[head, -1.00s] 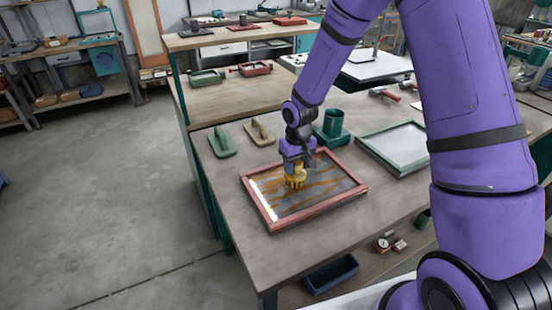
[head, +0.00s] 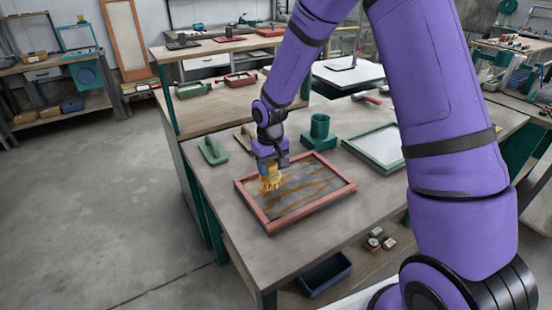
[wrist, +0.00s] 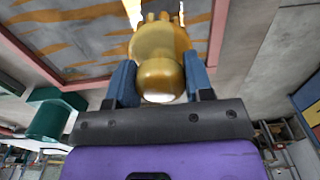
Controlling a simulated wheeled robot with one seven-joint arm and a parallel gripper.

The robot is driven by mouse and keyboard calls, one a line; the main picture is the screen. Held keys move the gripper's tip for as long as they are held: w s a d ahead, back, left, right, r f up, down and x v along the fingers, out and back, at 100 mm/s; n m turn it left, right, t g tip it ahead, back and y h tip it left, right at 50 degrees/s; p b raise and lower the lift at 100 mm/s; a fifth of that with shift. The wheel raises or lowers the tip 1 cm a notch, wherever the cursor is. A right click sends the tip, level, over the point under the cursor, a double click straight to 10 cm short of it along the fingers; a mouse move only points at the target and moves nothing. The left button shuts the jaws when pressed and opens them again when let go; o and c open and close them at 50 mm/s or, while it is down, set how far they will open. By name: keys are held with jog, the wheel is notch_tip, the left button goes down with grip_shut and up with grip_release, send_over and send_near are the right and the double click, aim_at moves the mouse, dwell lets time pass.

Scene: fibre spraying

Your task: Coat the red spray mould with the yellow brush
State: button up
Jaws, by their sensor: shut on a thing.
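The red spray mould (head: 327,204) is a red-framed shallow tray lying flat on the workbench. Its grey inside carries irregular orange-brown streaks; the streaked surface also shows in the wrist view (wrist: 75,38). My gripper (head: 270,165) is over the left part of the mould, pointing down. It is shut on the yellow brush (head: 270,183), whose bristles are at the mould's inner surface near the left rim; whether they touch cannot be told. In the wrist view the brush (wrist: 160,60) sits between my blue fingers (wrist: 160,85). The patch under the brush is hidden.
Two trowel-like floats, one green (head: 213,151), lie behind the mould. A green cup holder (head: 319,132) stands behind it. A green-framed tray (head: 378,147) lies to the right. Small gauges (head: 376,239) and a blue bin (head: 325,273) are below the bench front.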

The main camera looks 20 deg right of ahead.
jog(key=shift+r, duration=2.45)
